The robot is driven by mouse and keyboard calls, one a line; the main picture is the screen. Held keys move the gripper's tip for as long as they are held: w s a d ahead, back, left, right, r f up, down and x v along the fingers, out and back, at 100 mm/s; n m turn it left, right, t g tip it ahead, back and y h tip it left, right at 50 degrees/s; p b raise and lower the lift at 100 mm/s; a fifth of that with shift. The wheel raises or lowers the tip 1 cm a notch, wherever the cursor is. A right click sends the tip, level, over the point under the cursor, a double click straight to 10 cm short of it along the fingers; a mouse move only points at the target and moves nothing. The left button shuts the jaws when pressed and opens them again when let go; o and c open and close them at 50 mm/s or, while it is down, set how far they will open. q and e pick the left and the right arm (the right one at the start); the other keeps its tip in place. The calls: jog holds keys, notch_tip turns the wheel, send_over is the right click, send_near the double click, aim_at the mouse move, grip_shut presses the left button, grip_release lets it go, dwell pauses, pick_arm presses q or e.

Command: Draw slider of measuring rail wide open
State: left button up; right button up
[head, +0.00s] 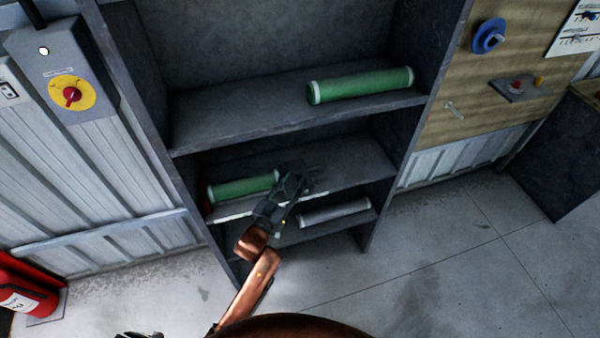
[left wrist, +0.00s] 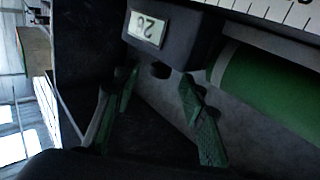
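The measuring rail (head: 240,209) shows in the head view as a pale strip along the front of a lower shelf. In the left wrist view its white, tick-marked scale (left wrist: 272,10) crosses the top right. The dark slider block (left wrist: 170,34) with a small number window sits at the scale's left end in that view. My left gripper (head: 298,183) is at the shelf front, near the strip's right end. Its two green-padded fingers (left wrist: 155,112) are apart, with nothing between them; the slider is beyond them, apparently not held.
A green roll (head: 243,187) lies behind the rail; another (head: 360,84) lies on the shelf above. A grey roll (head: 334,212) lies lower, right of my gripper. The shelf's side uprights (head: 405,140) stand close. A fire extinguisher (head: 25,285) is at lower left.

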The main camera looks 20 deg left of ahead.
aim_at(296, 177)
pick_arm(q)
jog(key=w, duration=0.2)
jog(key=shift+w+d+f, duration=0.15)
jog(key=shift+w+d, duration=0.05)
jog(key=shift+w, duration=0.2)
jog(key=shift+w+d+b, duration=0.15)
jog(key=shift+w+b, duration=0.15)
jog(key=shift+w, duration=0.5)
jog(key=c, duration=0.7)
grip_shut()
pick_arm(e)
jog(key=shift+w+a+f, duration=0.1)
jog(key=shift+w+f, duration=0.3)
jog(key=shift+w, duration=0.05)
jog(key=shift+w, duration=0.1)
